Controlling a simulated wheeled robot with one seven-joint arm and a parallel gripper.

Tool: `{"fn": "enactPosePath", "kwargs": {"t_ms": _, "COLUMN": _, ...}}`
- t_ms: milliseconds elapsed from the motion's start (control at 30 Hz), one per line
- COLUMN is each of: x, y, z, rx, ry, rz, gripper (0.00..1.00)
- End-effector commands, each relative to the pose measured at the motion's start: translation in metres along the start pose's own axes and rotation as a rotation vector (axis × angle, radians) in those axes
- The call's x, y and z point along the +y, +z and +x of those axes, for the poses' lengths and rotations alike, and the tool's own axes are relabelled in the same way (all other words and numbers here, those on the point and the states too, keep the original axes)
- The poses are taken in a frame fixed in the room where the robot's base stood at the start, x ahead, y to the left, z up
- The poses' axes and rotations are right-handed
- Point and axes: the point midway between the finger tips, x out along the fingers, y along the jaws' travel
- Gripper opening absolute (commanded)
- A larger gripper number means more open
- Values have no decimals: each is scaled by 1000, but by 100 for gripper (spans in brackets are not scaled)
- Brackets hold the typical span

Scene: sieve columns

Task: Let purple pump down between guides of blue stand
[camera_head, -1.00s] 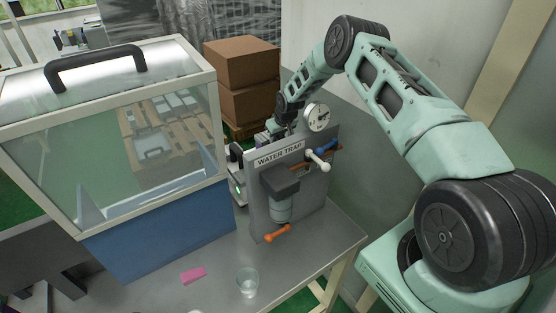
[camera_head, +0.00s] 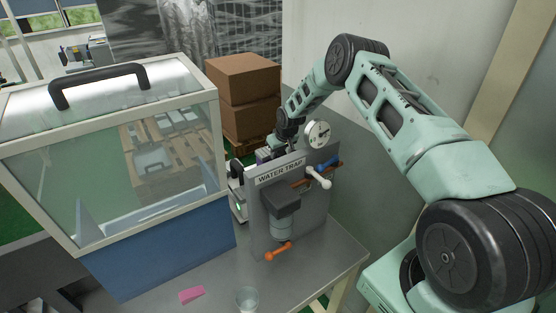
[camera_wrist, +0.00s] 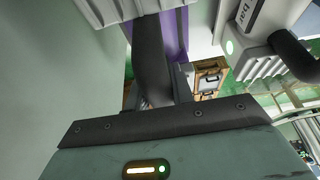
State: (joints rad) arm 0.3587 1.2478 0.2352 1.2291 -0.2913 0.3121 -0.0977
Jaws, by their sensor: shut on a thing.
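The purple pump shows in the wrist view as a purple strip (camera_wrist: 174,30) beside a dark finger, with a pale finned part to its left. My gripper (camera_head: 284,142) is shut on the pump; the panel hides most of the grip. I cannot make out the blue stand or its guides in either view. Whether the pump touches anything below is hidden.
The upright WATER TRAP panel (camera_head: 288,205), with gauge and handles, stands before my gripper. A clear-topped cabinet (camera_head: 160,255) is at left. A white unit with a dark hose (camera_wrist: 262,55) is close at right in the wrist view. A glass (camera_head: 247,298) and pink block (camera_head: 191,295) lie in front.

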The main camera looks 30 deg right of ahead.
Motion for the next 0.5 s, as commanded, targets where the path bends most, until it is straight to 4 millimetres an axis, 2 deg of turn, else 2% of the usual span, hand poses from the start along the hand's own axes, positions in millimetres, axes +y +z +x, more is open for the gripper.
{"fn": "enactPosePath", "kwargs": {"t_ms": 267, "x": 1, "y": -18, "z": -36, "rx": 11, "ry": 2, "rz": -1, "gripper": 0}}
{"fn": "enactPosePath", "kwargs": {"t_ms": 500, "x": 1, "y": -43, "z": -96, "rx": 14, "ry": 4, "rz": 1, "gripper": 0}}
